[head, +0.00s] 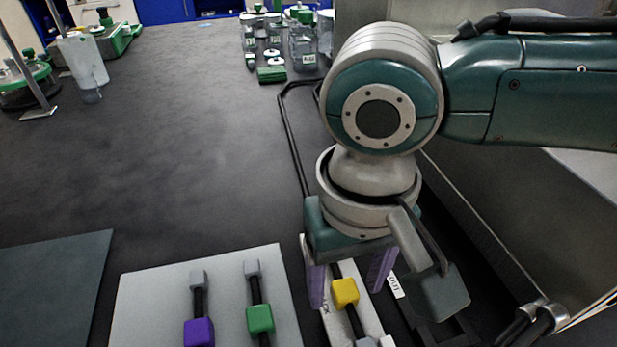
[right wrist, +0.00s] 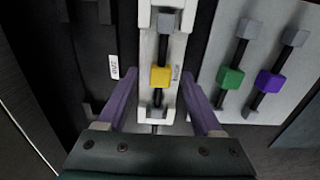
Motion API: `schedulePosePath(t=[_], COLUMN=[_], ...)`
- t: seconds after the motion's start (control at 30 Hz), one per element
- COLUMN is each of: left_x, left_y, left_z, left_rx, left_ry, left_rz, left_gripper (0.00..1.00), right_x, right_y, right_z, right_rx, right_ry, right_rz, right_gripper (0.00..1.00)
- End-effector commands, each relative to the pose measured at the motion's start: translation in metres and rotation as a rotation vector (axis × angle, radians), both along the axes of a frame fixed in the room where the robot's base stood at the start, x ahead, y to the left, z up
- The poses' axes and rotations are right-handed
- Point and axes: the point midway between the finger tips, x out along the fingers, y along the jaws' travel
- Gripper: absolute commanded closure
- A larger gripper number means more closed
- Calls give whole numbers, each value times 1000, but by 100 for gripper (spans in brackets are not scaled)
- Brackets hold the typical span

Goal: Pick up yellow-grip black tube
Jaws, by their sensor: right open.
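The yellow-grip black tube (head: 345,292) lies on a narrow white holder (head: 336,325) in the head view, its yellow block grip at the middle and grey ends. My right gripper (head: 350,283) is above it with purple fingers on either side of the yellow grip, apart from it. In the right wrist view the yellow grip (right wrist: 160,78) sits between the spread fingers of my right gripper (right wrist: 165,97), a little beyond their tips. The gripper is open and empty. My left gripper is not in view.
Left of the holder, a light grey plate (head: 140,310) carries a purple-grip tube (head: 198,331) and a green-grip tube (head: 259,319). A labelled dark holder (right wrist: 92,70) lies beside the white one. Bottles (head: 303,50) stand at the back. The middle left of the table is clear.

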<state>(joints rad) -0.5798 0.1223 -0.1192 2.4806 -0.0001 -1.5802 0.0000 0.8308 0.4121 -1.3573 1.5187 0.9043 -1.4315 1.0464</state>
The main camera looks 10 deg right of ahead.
Motion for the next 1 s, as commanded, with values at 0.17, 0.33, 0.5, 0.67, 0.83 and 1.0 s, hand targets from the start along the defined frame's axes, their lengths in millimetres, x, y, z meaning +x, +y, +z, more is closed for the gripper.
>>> schedulePosePath(t=[0.17, 0.33, 0.5, 0.67, 0.83, 1.0], left_x=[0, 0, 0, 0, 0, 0], left_y=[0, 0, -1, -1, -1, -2], left_z=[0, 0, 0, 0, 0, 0], left_rx=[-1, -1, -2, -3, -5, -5], left_ry=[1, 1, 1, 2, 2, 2], left_rz=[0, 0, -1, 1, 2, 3], left_gripper=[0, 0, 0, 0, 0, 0], right_x=[0, 0, 0, 0, 0, 0], right_y=[0, 0, 0, 0, 0, 0], right_z=[0, 1, 1, 1, 1, 1], right_rx=[0, 0, 0, 0, 0, 0], right_ry=[0, 0, 0, 0, 0, 0], right_rz=[1, 1, 1, 1, 1, 1], right_gripper=[42, 61, 80, 98, 100, 100])
